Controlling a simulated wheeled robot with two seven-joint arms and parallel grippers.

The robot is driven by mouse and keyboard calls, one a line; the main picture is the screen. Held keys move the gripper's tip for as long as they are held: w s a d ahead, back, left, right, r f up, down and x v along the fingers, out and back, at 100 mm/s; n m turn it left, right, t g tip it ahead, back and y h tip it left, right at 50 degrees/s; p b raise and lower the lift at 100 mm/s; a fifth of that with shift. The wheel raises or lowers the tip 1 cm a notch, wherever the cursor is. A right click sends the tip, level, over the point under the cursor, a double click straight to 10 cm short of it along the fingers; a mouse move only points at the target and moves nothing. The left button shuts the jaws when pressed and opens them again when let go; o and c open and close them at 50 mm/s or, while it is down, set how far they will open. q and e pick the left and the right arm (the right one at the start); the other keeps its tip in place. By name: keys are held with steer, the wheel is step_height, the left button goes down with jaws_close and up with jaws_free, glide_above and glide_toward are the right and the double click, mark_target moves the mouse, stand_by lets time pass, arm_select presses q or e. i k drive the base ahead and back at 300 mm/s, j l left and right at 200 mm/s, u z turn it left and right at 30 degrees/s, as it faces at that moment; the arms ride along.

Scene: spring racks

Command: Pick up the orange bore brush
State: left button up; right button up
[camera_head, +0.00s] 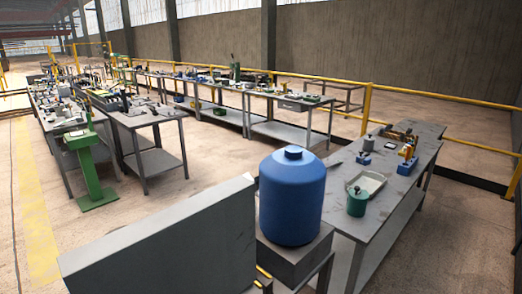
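I cannot make out an orange bore brush for certain. A small orange-yellow item (408,151) stands on a blue base (406,167) on the right-hand grey workbench (345,222); it is too small to identify. The benches further off hold many small items, also too small to tell apart. Neither of my grippers shows in the head view.
A large blue canister (292,197) stands close in front, beside a big grey panel (165,245). A green pot (357,202) and a pale tray (367,183) are on the right bench. A green pedestal (93,170) stands at left. Open floor (235,155) lies between benches.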

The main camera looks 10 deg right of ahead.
mark_target(409, 148)
steer(key=i+l, duration=0.35)
steer(key=l, duration=0.4)
steer(key=i+l+z, duration=0.1)
steer(key=i+l, duration=0.2)
steer(key=l, duration=0.4)
steer(key=i+l, duration=0.4)
steer(key=l, duration=0.35)
steer(key=i+l+z, duration=0.1)
steer(key=i+l, duration=0.25)
steer(key=l, duration=0.35)
steer(key=i+l, duration=0.4)
steer(key=l, duration=0.3)
steer(key=i+l+z, duration=0.1)
steer(key=i+l, duration=0.25)
steer(key=l, duration=0.3)
steer(key=i+l, duration=0.45)
steer(key=l, duration=0.2)
steer(key=i+l+z, duration=0.1)
steer(key=i+l, duration=0.3)
steer(key=l, duration=0.25)
